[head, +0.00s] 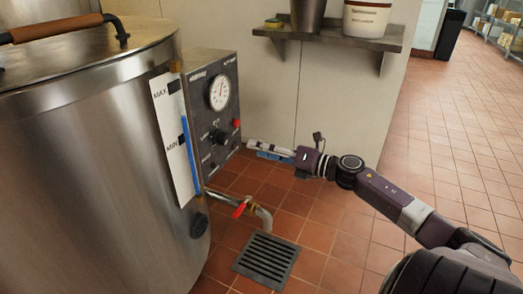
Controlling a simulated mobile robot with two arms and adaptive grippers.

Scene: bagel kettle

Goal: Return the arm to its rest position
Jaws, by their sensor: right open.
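My right arm reaches in from the lower right. Its gripper (268,151) is open and empty, with its fingers pointing left toward the kettle's control panel (213,105). The fingertips are close to the panel's right edge; whether they touch it I cannot tell. The panel carries a round dial gauge (219,93), a dark knob (219,136) and a red button (237,123). My left gripper is not in view.
The large steel kettle (90,170) fills the left side, with a red-handled drain tap (240,208) above a floor grate (267,258). A wall shelf (340,38) holds a white bucket (367,17) and a metal pot (307,14). Tiled floor at right is clear.

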